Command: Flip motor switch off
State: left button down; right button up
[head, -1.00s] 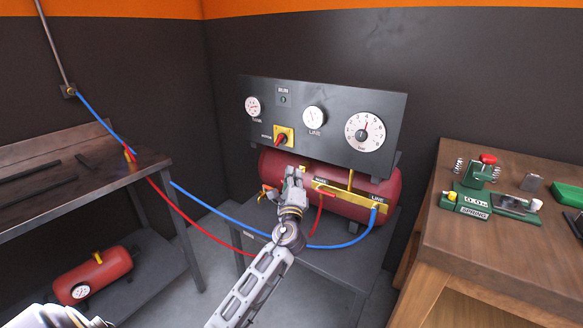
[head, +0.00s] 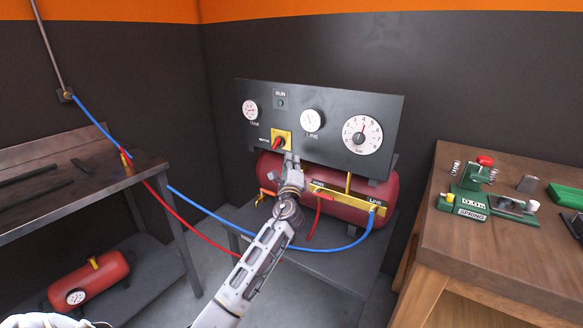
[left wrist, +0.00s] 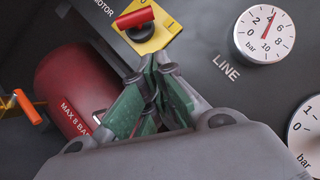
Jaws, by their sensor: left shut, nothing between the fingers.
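The motor switch (head: 279,142) is a red handle on a yellow plate, low on the left part of the dark gauge panel (head: 225,105). In the left wrist view the switch (left wrist: 134,19) is at the top, its handle tilted slightly up to the right. My left gripper (head: 291,157) is shut and empty, just below and right of the switch in the head view. In the left wrist view its green-padded fingertips (left wrist: 152,72) are below the yellow plate; I cannot tell whether they touch the panel. My right gripper is not in view.
The red compressor tank (head: 378,192) is below the panel, with a blue hose (head: 215,212) and a red hose (head: 192,228) running left. A line gauge (left wrist: 264,34) is right of the switch. A wooden bench (head: 500,245) stands at right, a dark table (head: 60,205) at left.

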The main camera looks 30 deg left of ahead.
aim_at(278, 143)
pick_arm(q)
jog(key=a, duration=0.1)
jog(key=w+a+r, duration=0.2)
jog(key=shift+w+a+r, duration=0.1)
jog(key=shift+a+r, duration=0.05)
jog(key=shift+a, duration=0.25)
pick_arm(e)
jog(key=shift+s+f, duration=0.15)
pick_arm(q)
jog(key=shift+r+p, duration=0.1)
jog(key=shift+p, duration=0.2)
jog(key=shift+n, duration=0.3)
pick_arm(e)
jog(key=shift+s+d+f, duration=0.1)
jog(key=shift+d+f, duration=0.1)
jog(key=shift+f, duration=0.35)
pick_arm(q)
jog(key=shift+r+g+p, duration=0.1)
jog(key=shift+g+p, duration=0.2)
jog(key=shift+p, duration=0.25)
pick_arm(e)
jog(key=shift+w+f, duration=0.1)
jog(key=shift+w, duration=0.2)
pick_arm(q)
jog(key=shift+n, duration=0.3)
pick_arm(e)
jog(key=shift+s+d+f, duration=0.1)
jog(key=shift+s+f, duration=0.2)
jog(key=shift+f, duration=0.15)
